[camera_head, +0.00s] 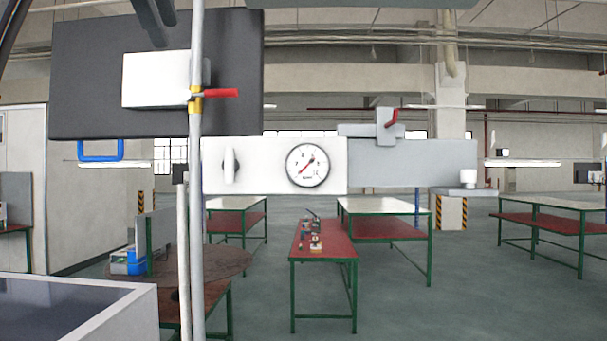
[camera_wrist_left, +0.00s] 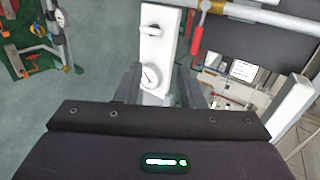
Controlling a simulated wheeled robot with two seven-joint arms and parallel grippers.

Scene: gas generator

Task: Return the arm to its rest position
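My left gripper (camera_head: 157,22) hangs at the top left of the head view, by the dark panel and the vertical pipe. In the left wrist view its two grey fingers (camera_wrist_left: 165,90) are apart with nothing seen held between them. The white panel shows beyond them. A dark piece of my left arm (camera_head: 12,28) crosses the top left corner. My right gripper is not in view.
A vertical pipe (camera_head: 196,230) carries a yellow valve with a red handle (camera_head: 221,93). The dark panel (camera_head: 90,70) is behind it. A white panel with a gauge (camera_head: 307,165) and knob (camera_head: 230,166) stands right. Red-topped tables (camera_head: 325,270) stand beyond, with open floor.

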